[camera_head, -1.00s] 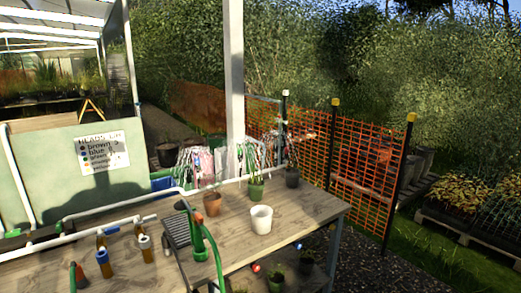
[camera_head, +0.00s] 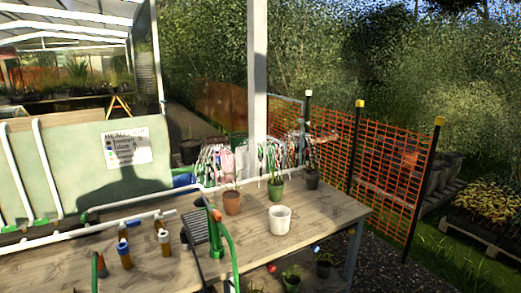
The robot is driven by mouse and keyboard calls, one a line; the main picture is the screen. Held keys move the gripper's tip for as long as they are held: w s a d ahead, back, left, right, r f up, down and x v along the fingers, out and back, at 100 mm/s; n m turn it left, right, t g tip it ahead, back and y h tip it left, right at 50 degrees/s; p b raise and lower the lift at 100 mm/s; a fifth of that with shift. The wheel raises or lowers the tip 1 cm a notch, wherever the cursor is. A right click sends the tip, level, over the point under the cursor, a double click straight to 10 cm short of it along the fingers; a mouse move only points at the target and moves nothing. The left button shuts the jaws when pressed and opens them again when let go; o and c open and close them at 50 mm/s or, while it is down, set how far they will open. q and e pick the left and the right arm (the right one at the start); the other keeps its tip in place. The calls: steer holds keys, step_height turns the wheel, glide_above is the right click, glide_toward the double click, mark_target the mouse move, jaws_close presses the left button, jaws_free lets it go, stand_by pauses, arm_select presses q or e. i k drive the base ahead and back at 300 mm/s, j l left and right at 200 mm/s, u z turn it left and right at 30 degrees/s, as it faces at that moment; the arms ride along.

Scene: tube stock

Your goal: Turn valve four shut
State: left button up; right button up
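White pipes (camera_head: 48,170) run down the front of a pale green panel at the left. Small green fittings sit at their lower ends, one at the left (camera_head: 41,222) and one nearer the middle (camera_head: 84,217). A long white pipe (camera_head: 70,236) runs along the back of the wooden bench. I cannot tell which fitting, if any, is valve four or how its handle is set. A sign (camera_head: 128,149) on the panel has a heading and several lines, too small to read fully. Neither of my grippers is in view.
The wooden bench (camera_head: 325,208) holds a white pot (camera_head: 280,219), a brown pot (camera_head: 232,203), brown bottles (camera_head: 124,255), a dark ridged tray (camera_head: 195,228) and a green hose piece (camera_head: 216,236). Orange mesh fencing (camera_head: 395,180) stands at the right.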

mark_target(84, 217)
steer(key=u, duration=1.2)
